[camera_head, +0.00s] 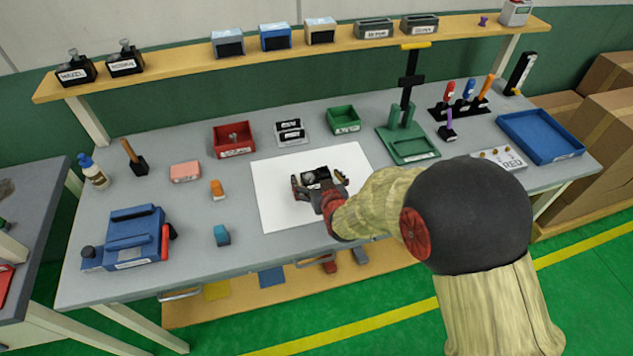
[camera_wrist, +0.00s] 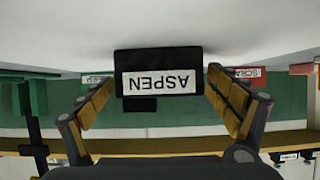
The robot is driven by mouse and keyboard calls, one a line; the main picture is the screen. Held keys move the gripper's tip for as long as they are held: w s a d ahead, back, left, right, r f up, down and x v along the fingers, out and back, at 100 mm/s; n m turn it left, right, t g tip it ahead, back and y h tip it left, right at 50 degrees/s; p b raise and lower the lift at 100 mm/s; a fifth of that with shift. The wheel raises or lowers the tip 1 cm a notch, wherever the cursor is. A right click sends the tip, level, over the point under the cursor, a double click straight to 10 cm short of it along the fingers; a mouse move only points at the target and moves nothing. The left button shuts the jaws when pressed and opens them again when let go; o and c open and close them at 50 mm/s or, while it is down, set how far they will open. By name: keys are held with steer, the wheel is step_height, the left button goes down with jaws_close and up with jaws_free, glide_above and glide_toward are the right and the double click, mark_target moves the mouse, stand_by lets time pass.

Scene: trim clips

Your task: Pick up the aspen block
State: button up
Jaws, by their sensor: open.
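The aspen block is a black block with a white label reading ASPEN (camera_wrist: 158,82), upside down in the wrist view. It stands on the white sheet (camera_head: 275,210) on the bench. In the head view the dark block (camera_head: 317,173) shows at my gripper (camera_head: 319,184). In the wrist view my gripper (camera_wrist: 160,95) is open, with one padded finger on each side of the block. A narrow gap shows at the left finger; the right finger appears close to the block's edge, and I cannot tell whether it touches.
Behind the sheet stand a red tray (camera_head: 233,149), a grey holder with dark blocks (camera_head: 290,141) and a green tray (camera_head: 343,127). A green stand (camera_head: 410,147) is to the right. An orange piece (camera_head: 217,190) and a teal piece (camera_head: 221,236) lie left of the sheet.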

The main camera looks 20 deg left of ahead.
steer(key=shift+c, duration=0.3)
steer(key=c, duration=1.3)
